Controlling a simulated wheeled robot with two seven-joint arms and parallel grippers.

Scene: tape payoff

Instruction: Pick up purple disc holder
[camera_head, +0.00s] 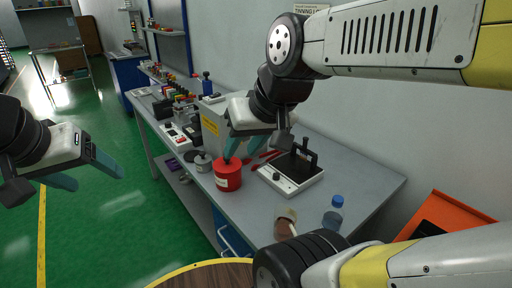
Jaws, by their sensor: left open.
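A small purple object (171,165) shows low at the front side of the workbench, left of the grey round piece; it is too small to tell its exact shape. My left gripper (98,174) is open and empty over the green floor, left of the bench and apart from the purple object. My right gripper (245,147) points down over the bench, just above and beside a red round container (228,174). Whether its teal fingers hold anything is unclear.
The grey workbench (375,188) holds a white scale-like device (290,183), a grey round piece (203,162), a blue-capped bottle (333,213) and a small jar (285,223). An orange bin (445,222) stands at right. Green floor is free at left.

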